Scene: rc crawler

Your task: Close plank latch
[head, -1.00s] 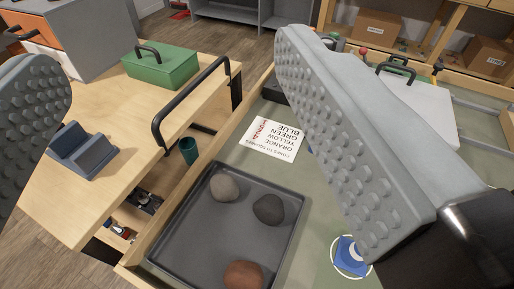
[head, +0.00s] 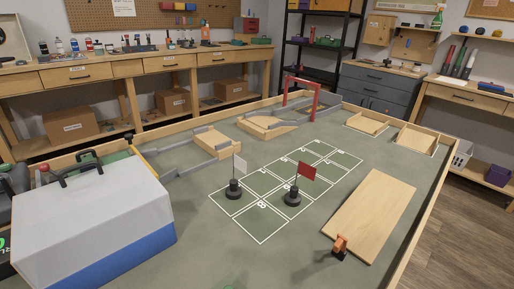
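A flat light-wood plank (head: 372,212) lies on the green table top at the right. A small orange latch with a dark base (head: 340,246) stands at the plank's near left corner. It looks upright, but it is too small to tell whether it is open or shut. My gripper is not in this view, so its distance from the latch cannot be seen.
A white and blue box (head: 92,228) with a black handle fills the near left. A white flag (head: 236,180) and a red flag (head: 298,180) stand on a marked grid. Low ramps (head: 265,125) and a red gate (head: 301,98) stand behind. Wooden rims edge the table (head: 424,212).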

